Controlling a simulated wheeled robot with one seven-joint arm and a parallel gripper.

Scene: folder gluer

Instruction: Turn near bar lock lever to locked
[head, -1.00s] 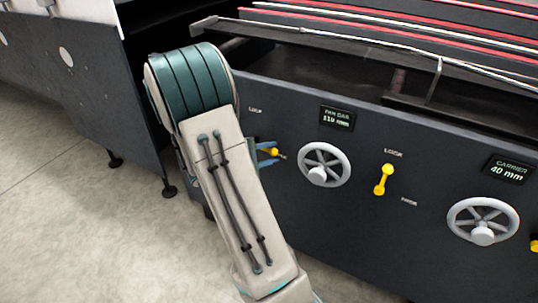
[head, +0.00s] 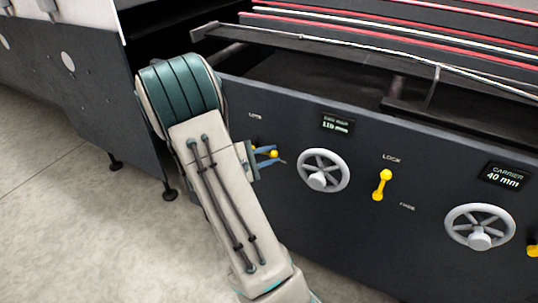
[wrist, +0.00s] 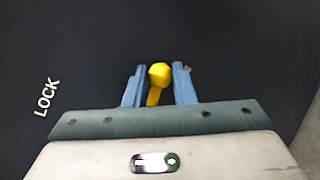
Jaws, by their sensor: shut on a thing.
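A yellow lever (head: 274,153) stands on the dark machine panel, left of a spoked handwheel. It also shows in the wrist view (wrist: 159,76) as a round knob on a short yellow stem, leaning slightly. My gripper (head: 268,156) has its two blue fingers on either side of the knob and is shut on it. The fingers also show in the wrist view (wrist: 160,85). A LOCK label (wrist: 47,97) lies left of the lever in the wrist view.
Right of the lever are a grey handwheel (head: 323,171) under a small display (head: 337,124), and a second yellow lever (head: 382,185) between LOCK and FREE labels. Another handwheel (head: 480,227) and a CARRIER display (head: 506,177) are farther right. Open floor (head: 80,220) lies at left.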

